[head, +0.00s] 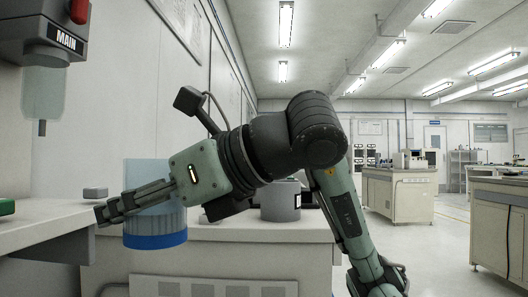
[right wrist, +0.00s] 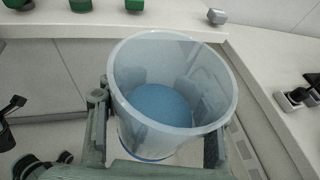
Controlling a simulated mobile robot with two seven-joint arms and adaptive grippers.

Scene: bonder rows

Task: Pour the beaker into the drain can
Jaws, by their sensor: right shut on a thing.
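A clear beaker (head: 155,230) with a blue band at its base shows in the head view at left. My right gripper (head: 125,204) is shut around it, with its fingers across the beaker wall. In the right wrist view the beaker (right wrist: 178,55) is upright or nearly so, open at the top, with blue liquid (right wrist: 160,108) in its lower part. A grey can (head: 280,203) stands on the white counter behind my right arm, partly hidden by it; it may be the drain can, but I cannot tell for sure. My left gripper is not in view.
A wall dispenser marked MAIN (head: 62,40) hangs at upper left, its nozzle over a white ledge (head: 40,228). Green-based items (right wrist: 80,5) line the ledge's edge. A white counter (head: 235,235) is behind the beaker. Floor and benches (head: 400,193) lie at right.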

